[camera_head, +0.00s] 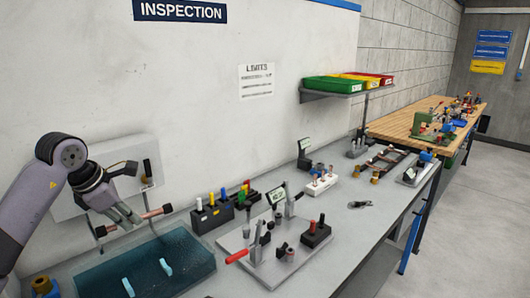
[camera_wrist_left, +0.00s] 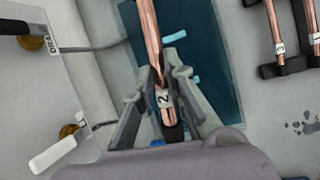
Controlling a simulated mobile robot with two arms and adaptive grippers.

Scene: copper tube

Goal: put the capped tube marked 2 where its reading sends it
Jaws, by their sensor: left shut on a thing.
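My left gripper (camera_head: 128,219) is shut on the copper tube marked 2 (camera_head: 155,212). It holds the tube roughly level above the blue water tank (camera_head: 190,281). In the left wrist view the gripper (camera_wrist_left: 160,82) has a finger on each side of the tube (camera_wrist_left: 149,25), and the white label "2" faces the camera. The tube's near end is dark. A green bin (camera_head: 328,84), a yellow bin (camera_head: 352,76) and a red bin (camera_head: 375,77) stand on the wall shelf. A limits sheet (camera_head: 256,80) hangs on the wall; its small print is unreadable. My right gripper is not in view.
Tubes marked 3 (camera_wrist_left: 276,25) and 1 (camera_wrist_left: 312,20) lie on dark supports right of the tank. A fixture with a red handle (camera_head: 237,256) and a small display (camera_head: 277,195) stands right of the tank. A black block with coloured tops (camera_head: 212,217) is behind.

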